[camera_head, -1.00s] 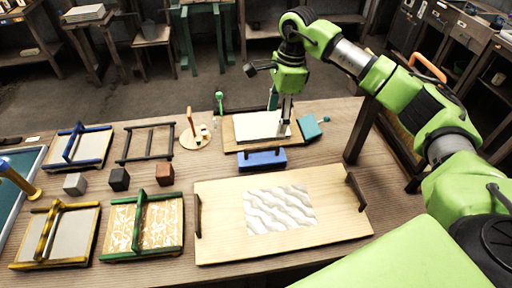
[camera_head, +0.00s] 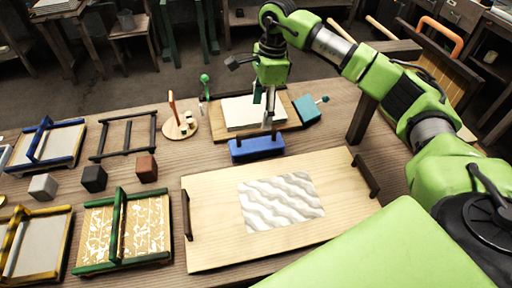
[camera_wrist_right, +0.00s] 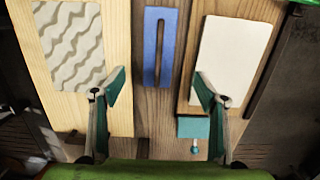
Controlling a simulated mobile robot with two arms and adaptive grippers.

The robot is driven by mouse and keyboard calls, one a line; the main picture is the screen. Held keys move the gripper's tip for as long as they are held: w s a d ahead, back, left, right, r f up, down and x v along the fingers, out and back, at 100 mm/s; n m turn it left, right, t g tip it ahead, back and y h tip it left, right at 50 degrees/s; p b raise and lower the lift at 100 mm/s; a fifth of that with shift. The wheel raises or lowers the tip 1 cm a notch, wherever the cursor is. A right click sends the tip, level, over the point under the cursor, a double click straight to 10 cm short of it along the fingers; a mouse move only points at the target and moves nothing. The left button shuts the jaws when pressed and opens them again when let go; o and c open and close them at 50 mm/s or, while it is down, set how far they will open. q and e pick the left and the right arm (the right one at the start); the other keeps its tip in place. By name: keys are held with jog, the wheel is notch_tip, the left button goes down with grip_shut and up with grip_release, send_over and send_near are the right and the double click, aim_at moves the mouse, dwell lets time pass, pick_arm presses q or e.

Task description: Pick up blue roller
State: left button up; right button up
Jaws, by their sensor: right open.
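A blue block with a long slot in its top (camera_head: 256,148) lies on the table just in front of the white-topped board; it also shows in the right wrist view (camera_wrist_right: 151,62). A teal-blue piece with a short knobbed handle (camera_head: 308,110) lies right of that board and shows in the wrist view (camera_wrist_right: 194,128). I cannot tell for sure which is the blue roller. My right gripper (camera_head: 266,122) is open and empty, pointing down near the blue block and the board's front edge. In the wrist view its fingers (camera_wrist_right: 160,90) stand wide apart. My left gripper is not in view.
A large wooden board with handles and a wavy white panel (camera_head: 215,215) fills the front middle. A white sheet on a small board (camera_head: 240,113) lies behind the blue block. Coloured frames (camera_head: 115,232) and small cubes (camera_head: 94,178) stand at left. A wooden post (camera_head: 362,118) stands at right.

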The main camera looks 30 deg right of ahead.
jog(key=shift+f, duration=0.4)
jog(key=p, duration=0.2)
send_over(255, 143)
jog(key=d, duration=0.1)
notch_tip(255, 143, down, 8)
jog(key=shift+s+r, duration=0.1)
jog(key=shift+r, duration=0.15)
jog(key=f, duration=0.2)
jog(key=a+f+p, duration=0.1)
jog(key=f, duration=0.1)
jog(key=shift+f, duration=0.65)
jog(key=c, duration=1.1)
